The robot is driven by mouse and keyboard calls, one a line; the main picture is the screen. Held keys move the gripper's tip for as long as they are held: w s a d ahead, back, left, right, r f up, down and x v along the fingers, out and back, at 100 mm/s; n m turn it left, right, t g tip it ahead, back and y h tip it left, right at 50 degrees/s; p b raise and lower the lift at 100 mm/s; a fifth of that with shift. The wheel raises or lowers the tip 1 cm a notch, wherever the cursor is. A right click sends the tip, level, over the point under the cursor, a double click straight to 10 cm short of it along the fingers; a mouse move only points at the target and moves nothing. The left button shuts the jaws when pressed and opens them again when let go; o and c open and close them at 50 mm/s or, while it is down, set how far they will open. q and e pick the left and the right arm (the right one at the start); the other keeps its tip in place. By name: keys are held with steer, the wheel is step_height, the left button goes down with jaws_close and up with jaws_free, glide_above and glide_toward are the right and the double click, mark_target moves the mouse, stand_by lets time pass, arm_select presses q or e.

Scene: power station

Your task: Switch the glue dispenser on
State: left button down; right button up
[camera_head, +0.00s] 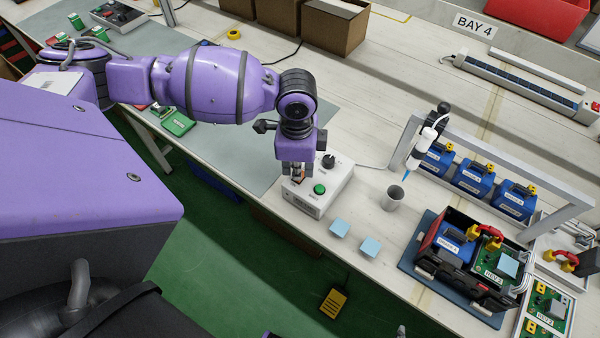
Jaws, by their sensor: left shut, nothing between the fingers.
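The glue dispenser (325,198) is a white box on the bench, with a lit-looking green button (319,189) and a black knob on top. A blue-tipped white syringe (420,150) hangs from a stand to its right, above a grey cup (393,199). My left gripper (299,176) points down at the left part of the dispenser's top. It is shut and empty. Its fingertips are close to the box; I cannot tell whether they touch it. The gripper hides that corner and any switch there. My right gripper is not in view.
An open black case (474,254) with a blue unit and a green board stands at the right. Blue units (473,178) line up behind it under a grey frame. Cardboard boxes (334,27) stand at the back.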

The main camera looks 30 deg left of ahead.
arm_select(q)
steer(key=shift+f, duration=0.35)
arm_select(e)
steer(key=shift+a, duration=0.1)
arm_select(q)
steer(key=shift+r, duration=0.15)
steer(key=shift+r+p, duration=0.6)
steer(key=shift+r, duration=0.35)
steer(key=shift+r+p, duration=0.7)
steer(key=shift+r, duration=0.55)
steer(key=shift+r+p, duration=0.5)
steer(key=shift+r, duration=0.75)
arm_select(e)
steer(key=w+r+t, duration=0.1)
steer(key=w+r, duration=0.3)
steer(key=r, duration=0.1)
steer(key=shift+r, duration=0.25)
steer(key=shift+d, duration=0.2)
